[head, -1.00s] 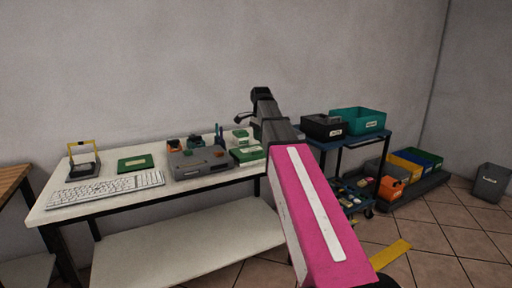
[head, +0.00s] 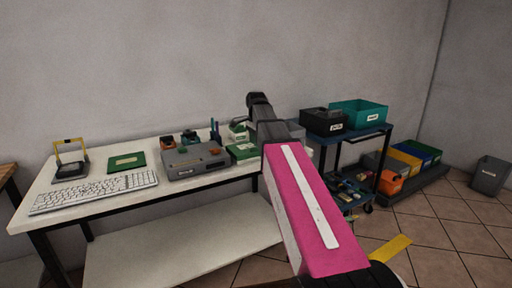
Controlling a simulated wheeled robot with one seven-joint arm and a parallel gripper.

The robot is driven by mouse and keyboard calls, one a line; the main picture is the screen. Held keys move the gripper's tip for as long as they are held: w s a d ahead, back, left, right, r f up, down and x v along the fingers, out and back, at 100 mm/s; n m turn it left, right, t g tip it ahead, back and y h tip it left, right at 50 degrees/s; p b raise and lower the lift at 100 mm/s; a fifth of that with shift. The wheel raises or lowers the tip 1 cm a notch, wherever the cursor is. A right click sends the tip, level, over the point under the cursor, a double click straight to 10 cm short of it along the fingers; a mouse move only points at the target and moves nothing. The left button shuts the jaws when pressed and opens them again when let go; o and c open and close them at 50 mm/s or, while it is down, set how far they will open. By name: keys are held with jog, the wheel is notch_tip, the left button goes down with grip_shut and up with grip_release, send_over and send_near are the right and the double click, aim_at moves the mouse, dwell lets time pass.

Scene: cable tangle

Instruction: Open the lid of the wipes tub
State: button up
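I cannot pick out the wipes tub for certain in the head view. A grey box (head: 190,165) with a pale label stands near the right part of the white table (head: 98,204). Green boxes (head: 241,152) stand to its right, partly covered by my arm. My pink and dark arm reaches up and away, its dark far end (head: 258,100) in front of the wall above the table's right end. My gripper's fingers cannot be made out there, and no held thing shows.
A white keyboard (head: 94,193), a green flat item (head: 126,162) and a yellow-handled device (head: 71,166) occupy the table's left part. A blue cart (head: 365,136) with a black bin (head: 323,122) and teal bin (head: 358,114) stands right.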

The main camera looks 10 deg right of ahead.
jog(key=shift+f, duration=1.35)
grip_shut()
jog(key=shift+w, duration=0.1)
